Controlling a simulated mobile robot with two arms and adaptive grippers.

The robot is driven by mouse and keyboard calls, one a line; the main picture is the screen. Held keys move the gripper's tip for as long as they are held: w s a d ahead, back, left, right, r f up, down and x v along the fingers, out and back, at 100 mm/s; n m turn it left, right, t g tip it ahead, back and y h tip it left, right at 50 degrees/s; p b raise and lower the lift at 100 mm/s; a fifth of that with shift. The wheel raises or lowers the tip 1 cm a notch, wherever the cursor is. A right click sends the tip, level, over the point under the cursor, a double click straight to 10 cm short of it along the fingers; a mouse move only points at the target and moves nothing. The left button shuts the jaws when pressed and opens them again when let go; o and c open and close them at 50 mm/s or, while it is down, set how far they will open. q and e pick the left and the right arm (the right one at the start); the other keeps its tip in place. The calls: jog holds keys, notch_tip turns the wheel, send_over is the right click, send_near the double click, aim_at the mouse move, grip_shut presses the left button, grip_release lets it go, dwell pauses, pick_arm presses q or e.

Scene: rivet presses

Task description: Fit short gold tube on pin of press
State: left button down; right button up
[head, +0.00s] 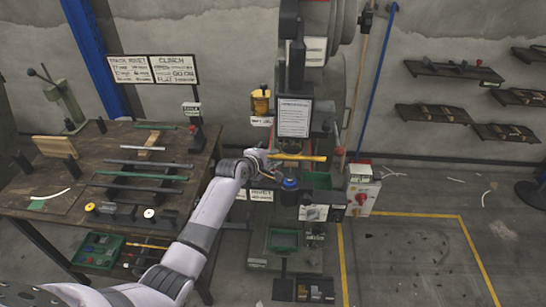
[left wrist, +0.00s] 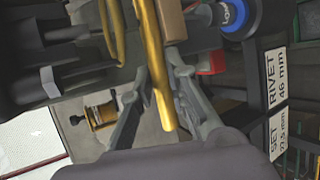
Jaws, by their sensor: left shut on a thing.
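A gold tube (head: 300,158) lies roughly level in front of the press (head: 291,55). My left gripper (head: 268,168) is at the tube's left end. In the left wrist view the gold tube (left wrist: 154,60) runs between the two fingers of my left gripper (left wrist: 158,95), which is shut on it. One tube end points toward the palm. The press pin is not clearly visible; the tube and gripper are in front of that area. A blue-topped dark part (head: 290,184) stands just below the tube, and its blue ring (left wrist: 232,15) shows in the left wrist view. My right gripper is not in view.
A workbench (head: 125,145) with several rods and fittings stands at the left. A brass cup (head: 261,102) sits left of the press column. A red-buttoned control box (head: 362,190) stands at the right.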

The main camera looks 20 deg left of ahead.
pick_arm(q)
jog(key=shift+f+b, duration=0.95)
jog(key=shift+f, duration=0.75)
jog(key=c, duration=1.5)
grip_release()
jog(key=v, duration=1.2)
jog(key=shift+r, duration=0.1)
